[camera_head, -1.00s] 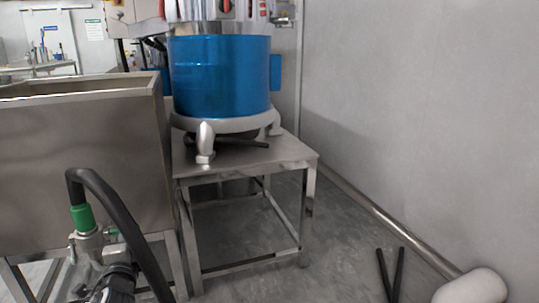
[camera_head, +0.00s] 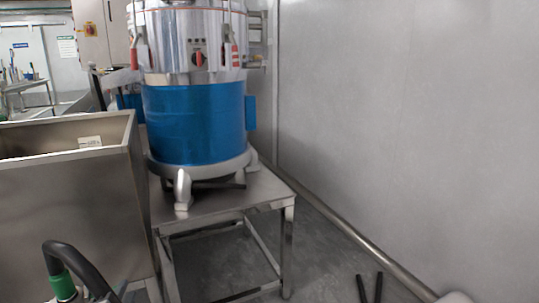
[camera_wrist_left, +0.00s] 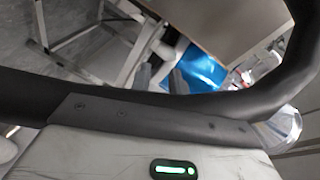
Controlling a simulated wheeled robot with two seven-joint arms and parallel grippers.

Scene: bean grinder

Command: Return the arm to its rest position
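My left arm comes in at the lower left of the head view; only a black curved loop (camera_head: 80,258) and a green band (camera_head: 62,287) of it show. In the left wrist view the loop and my pale wrist housing, with a lit green light, fill the near part. Beyond the loop, the two dark fingers of my left gripper (camera_wrist_left: 161,79) stand apart with nothing seen between them. Two black bars at the bottom right of the head view look like the fingers of my right gripper (camera_head: 370,288); they are apart and empty.
A blue and steel grinder (camera_head: 195,122) stands on a metal stand (camera_head: 222,203). A steel bin (camera_head: 70,215) is at its left. A grey wall (camera_head: 410,120) with a low pipe (camera_head: 350,232) runs along the right. Floor between stand and wall looks clear.

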